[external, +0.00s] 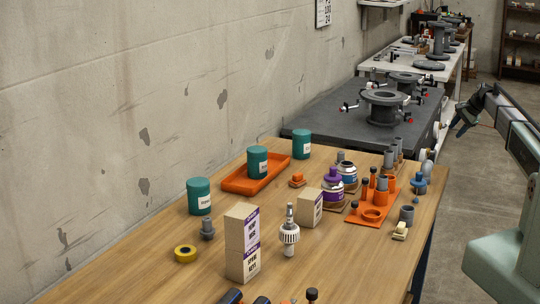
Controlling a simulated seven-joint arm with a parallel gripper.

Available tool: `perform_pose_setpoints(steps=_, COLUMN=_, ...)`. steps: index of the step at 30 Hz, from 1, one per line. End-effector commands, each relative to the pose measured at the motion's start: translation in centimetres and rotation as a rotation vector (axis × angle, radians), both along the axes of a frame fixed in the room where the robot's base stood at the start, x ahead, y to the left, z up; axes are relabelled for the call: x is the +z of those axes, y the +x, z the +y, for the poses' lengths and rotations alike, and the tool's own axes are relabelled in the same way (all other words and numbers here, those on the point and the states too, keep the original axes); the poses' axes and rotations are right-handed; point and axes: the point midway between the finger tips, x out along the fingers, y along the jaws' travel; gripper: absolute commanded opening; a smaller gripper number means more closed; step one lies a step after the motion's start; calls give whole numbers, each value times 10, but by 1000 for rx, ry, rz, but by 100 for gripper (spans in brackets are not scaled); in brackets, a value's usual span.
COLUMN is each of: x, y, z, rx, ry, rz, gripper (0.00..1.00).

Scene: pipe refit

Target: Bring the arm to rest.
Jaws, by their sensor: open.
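My gripper (464,127) is in the external view at the right, past the right edge of the wooden table (140,262). It hangs over the floor beside the dark workbench, apart from everything on the tables. Its jaws are small and dark here, open, with nothing seen between them. My arm comes in from the right edge of the picture and reaches toward the far end of the room.
The wooden table holds teal cans (199,196), an orange tray (235,184), cartons (243,262), bottles and an orange rack (368,212). The dark workbench (335,130) carries flanged pipe parts (384,108). The grey floor (462,180) right of the tables is clear.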

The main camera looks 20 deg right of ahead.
Motion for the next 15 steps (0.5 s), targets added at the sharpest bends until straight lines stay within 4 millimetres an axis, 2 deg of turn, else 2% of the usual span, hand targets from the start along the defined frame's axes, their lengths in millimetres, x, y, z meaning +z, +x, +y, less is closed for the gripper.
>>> perform_pose_setpoints(steps=1, x=-4, y=-5, z=-20, rx=-9, ry=-8, rz=-9, gripper=40)
perform_pose_setpoints(steps=3, x=-10, y=-13, z=-42, rx=-12, ry=-20, rz=-18, gripper=40)
perform_pose_setpoints(steps=7, x=-23, y=-28, z=-75, rx=-12, ry=-44, rz=-31, gripper=40)
perform_pose_setpoints(steps=9, x=-36, y=-38, z=-89, rx=-4, ry=-59, rz=-28, gripper=40)
perform_pose_setpoints(steps=12, x=-57, y=-53, z=-96, rx=21, ry=-75, rz=-14, gripper=40)
perform_pose_setpoints(steps=15, x=-79, y=-64, z=-91, rx=52, ry=-85, rz=9, gripper=40)
